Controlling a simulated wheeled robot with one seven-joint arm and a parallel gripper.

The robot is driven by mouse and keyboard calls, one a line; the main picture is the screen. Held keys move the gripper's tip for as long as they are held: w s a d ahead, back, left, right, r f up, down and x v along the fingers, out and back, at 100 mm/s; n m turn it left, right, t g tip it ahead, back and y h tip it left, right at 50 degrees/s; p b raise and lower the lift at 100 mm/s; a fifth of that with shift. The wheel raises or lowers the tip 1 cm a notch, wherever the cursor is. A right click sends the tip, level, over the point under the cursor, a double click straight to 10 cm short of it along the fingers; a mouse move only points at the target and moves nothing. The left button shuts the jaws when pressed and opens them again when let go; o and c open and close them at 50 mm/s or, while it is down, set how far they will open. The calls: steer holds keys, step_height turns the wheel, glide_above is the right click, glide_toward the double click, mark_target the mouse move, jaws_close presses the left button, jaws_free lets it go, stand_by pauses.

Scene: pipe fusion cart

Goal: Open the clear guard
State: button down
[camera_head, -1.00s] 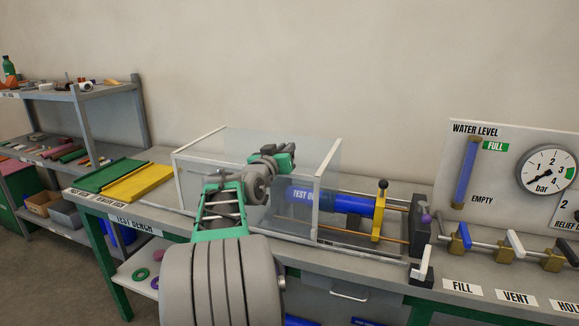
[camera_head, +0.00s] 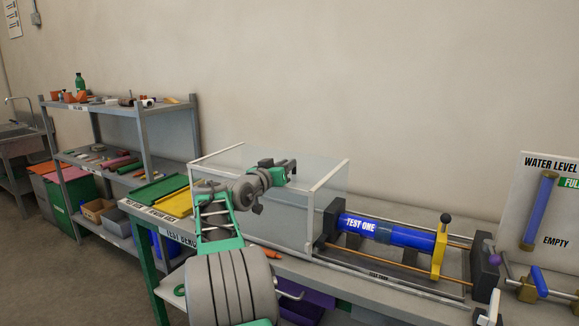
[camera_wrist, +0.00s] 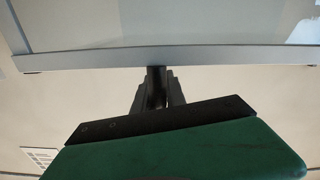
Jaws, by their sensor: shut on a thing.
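The clear guard (camera_head: 328,178), a see-through box with a pale grey frame, stands on the left part of the test bench. The blue pipe marked TEST ONE (camera_head: 385,231) lies uncovered to its right, between a dark block and a yellow clamp. My gripper (camera_head: 287,170), green and dark grey, is at the guard in the head view. In the wrist view, my gripper's dark fingers (camera_wrist: 158,92) are shut around a dark post, likely the guard's handle, beside the grey frame bar (camera_wrist: 170,57). The exact finger contact is partly hidden.
Green and yellow trays (camera_head: 163,192) lie on the bench left of the guard. A shelf (camera_head: 143,109) with parts stands further left. The water level panel (camera_head: 540,205) and valves are at the right. Rails run along the bench under the pipe.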

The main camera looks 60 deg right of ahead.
steer(key=shift+r, duration=0.1)
steer(key=c, duration=1.4)
jaws_free()
steer(key=shift+d, duration=0.1)
steer(key=a+b, duration=0.1)
steer(key=a, duration=0.7)
steer(key=shift+s+b, duration=0.3)
steer(key=shift+s, duration=0.05)
steer(key=shift+d, duration=0.1)
